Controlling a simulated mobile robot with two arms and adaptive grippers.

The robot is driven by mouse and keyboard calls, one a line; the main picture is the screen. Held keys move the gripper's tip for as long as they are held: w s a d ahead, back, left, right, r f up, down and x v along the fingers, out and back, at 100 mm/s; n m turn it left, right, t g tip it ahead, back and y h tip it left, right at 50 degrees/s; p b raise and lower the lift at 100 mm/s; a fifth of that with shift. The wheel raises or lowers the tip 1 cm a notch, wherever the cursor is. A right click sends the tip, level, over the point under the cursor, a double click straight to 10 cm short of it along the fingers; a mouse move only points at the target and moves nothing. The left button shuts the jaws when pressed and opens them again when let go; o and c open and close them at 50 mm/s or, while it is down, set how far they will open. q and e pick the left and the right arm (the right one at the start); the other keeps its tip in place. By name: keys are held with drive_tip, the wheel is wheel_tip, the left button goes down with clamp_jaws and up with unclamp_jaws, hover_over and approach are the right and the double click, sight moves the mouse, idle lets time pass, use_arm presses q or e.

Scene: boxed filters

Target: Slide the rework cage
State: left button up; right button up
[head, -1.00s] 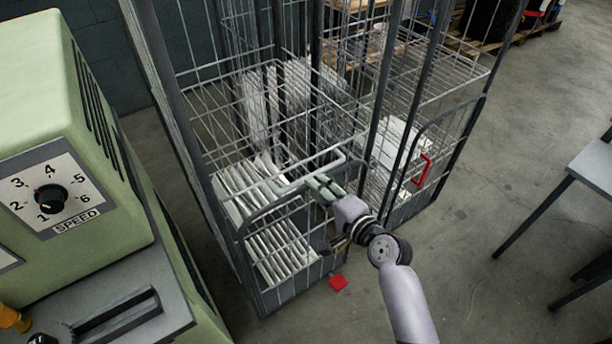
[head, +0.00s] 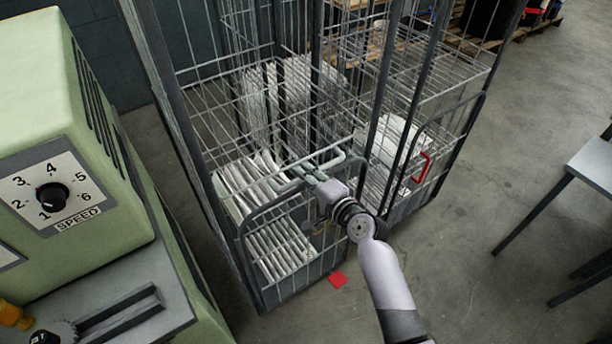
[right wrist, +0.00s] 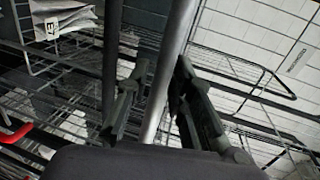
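A tall grey wire cage (head: 262,297) on the left holds white pleated filters (head: 272,235). A second wire cage (head: 462,140) with a red latch (head: 422,167) stands against its right side. I cannot tell by sight which is the rework cage. My right gripper (head: 308,173) is at the bent handle bar of the left cage, near its front top edge. In the right wrist view its two fingers (right wrist: 160,105) stand apart on either side of a grey bar (right wrist: 172,65), with small gaps showing. My left gripper is not in view.
A green machine (head: 75,130) with a speed dial stands close on the left of the cages. A red marker (head: 338,280) lies on the floor at their front. A grey table (head: 595,170) is at the right, with open floor between.

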clamp_jaws()
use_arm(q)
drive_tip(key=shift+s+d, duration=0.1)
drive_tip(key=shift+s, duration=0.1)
use_arm(e)
drive_tip(key=shift+s+f, duration=0.1)
drive_tip(key=shift+f, duration=0.1)
